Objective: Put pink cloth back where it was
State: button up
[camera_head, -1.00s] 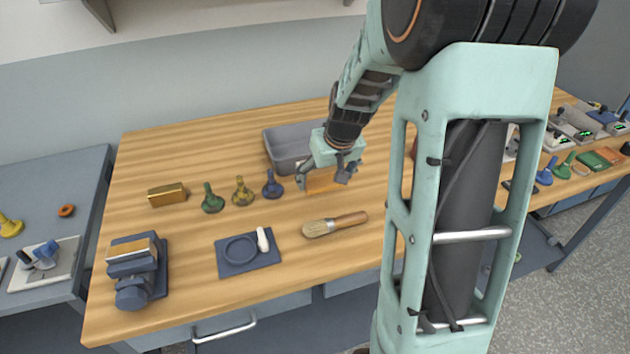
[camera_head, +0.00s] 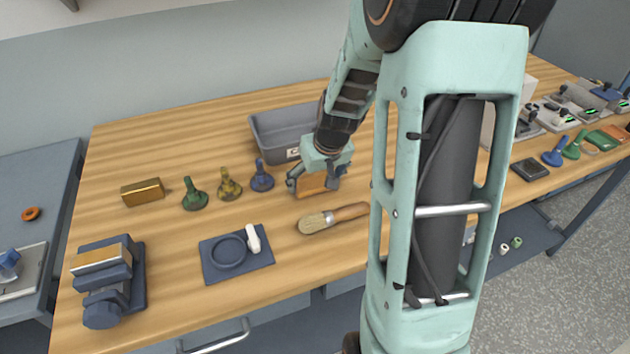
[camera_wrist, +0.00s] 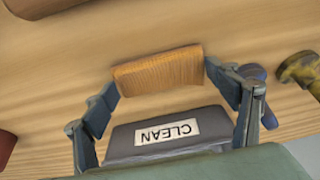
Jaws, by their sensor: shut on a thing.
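I see no clearly pink cloth in either view. My gripper (camera_head: 314,178) is shut on an orange-brown rectangular piece with a fine ribbed surface (camera_wrist: 158,71). Its fingers are at the two ends of the piece, which also shows below the gripper in the head view (camera_head: 311,186). I cannot tell whether it is a folded cloth or a block, or whether it touches the table. The gripper is in front of the grey bin (camera_head: 270,124), whose CLEAN label (camera_wrist: 167,132) shows in the wrist view. My wrist hides part of the bin.
A brush (camera_head: 333,218) lies just in front of my gripper. Blue (camera_head: 262,178), yellow (camera_head: 229,185) and green (camera_head: 194,195) knobbed pieces stand left. A brass block (camera_head: 142,192) and blue vise (camera_head: 108,282) are farther left.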

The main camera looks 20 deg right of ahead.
jog(key=shift+f+b, duration=0.2)
jog(key=shift+b, duration=0.1)
jog(key=o, duration=1.1)
jog(key=shift+r, duration=0.1)
jog(key=shift+r, duration=0.1)
jog(key=shift+s+r+p, duration=0.1)
jog(key=shift+r+p, duration=0.25)
jog(key=shift+r, duration=0.2)
jog(key=v, duration=1.1)
jog(key=shift+p, duration=0.3)
jog(key=shift+s, duration=0.15)
